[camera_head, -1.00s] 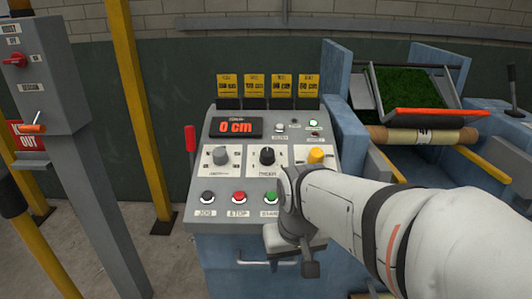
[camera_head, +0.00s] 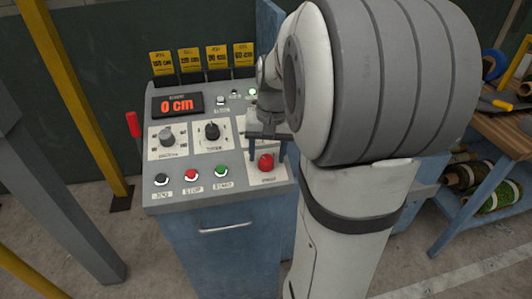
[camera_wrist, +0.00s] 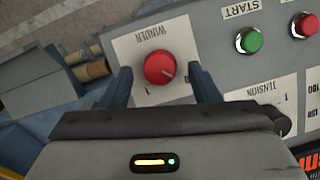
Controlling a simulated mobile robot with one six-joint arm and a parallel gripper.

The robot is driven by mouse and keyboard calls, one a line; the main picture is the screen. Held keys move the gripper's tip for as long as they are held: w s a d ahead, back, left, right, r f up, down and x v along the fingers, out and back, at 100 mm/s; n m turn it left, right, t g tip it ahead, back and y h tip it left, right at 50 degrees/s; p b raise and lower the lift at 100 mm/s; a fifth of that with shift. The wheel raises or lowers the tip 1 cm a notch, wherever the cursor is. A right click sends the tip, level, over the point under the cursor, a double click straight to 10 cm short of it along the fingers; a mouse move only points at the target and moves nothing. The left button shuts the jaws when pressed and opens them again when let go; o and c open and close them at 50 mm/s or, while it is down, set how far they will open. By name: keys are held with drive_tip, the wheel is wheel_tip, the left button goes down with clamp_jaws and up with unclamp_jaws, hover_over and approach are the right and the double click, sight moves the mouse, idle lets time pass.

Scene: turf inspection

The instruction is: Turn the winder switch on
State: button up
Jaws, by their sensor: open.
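The winder switch is a round red knob (camera_wrist: 159,68) on a white plate marked WINDER, upside down in the wrist view. A small pale mark on its lower right edge looks like a pointer. It also shows at the lower right of the console in the head view (camera_head: 266,162). My gripper (camera_wrist: 161,78) is open, with one blue finger on each side of the knob. Its fingers also straddle the knob from above in the head view (camera_head: 267,150). A gap shows on both sides, and I see no contact.
The grey console (camera_head: 180,225) also carries a tension knob (camera_head: 212,131), a red stop button (camera_head: 191,175), a green start button (camera_head: 221,171) and a display (camera_head: 178,105) reading 0 cm. A red-handled lever (camera_head: 133,124) stands at its left. A workbench (camera_head: 500,140) is at the right.

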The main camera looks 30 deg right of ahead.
drive_tip(key=shift+f, duration=0.5)
drive_tip(key=shift+c, duration=0.2)
drive_tip(key=c, duration=0.9)
